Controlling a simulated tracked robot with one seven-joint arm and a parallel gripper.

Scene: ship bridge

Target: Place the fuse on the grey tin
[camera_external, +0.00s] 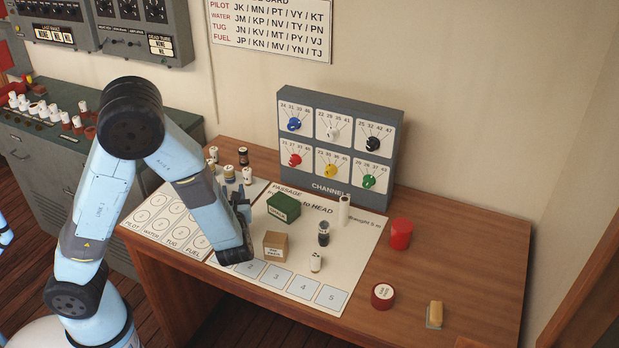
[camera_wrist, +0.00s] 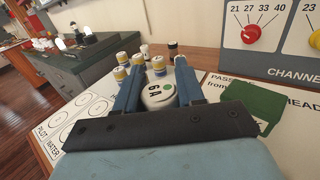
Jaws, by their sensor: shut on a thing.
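My gripper (camera_wrist: 160,78) is shut on the fuse (camera_wrist: 158,97), a pale cylinder marked 6A with a green dot on its end. The fuse sits between the two blue fingers in the wrist view. In the external view my gripper (camera_external: 241,208) is low over the left part of the desk, left of the green box, and the fuse is hidden by it. Whether the fuse touches the desk cannot be told. No thing stands out clearly as the grey tin; a dark cylinder with a pale top (camera_external: 323,232) stands right of the green box.
A green box (camera_external: 283,207), brown box (camera_external: 276,246), white roll (camera_external: 344,210) and small white cylinder (camera_external: 315,262) stand on the chart. Red tins (camera_external: 401,234) are further right. Several small cylinders (camera_external: 228,172) stand behind my gripper. The channels panel (camera_external: 338,145) is at the back.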

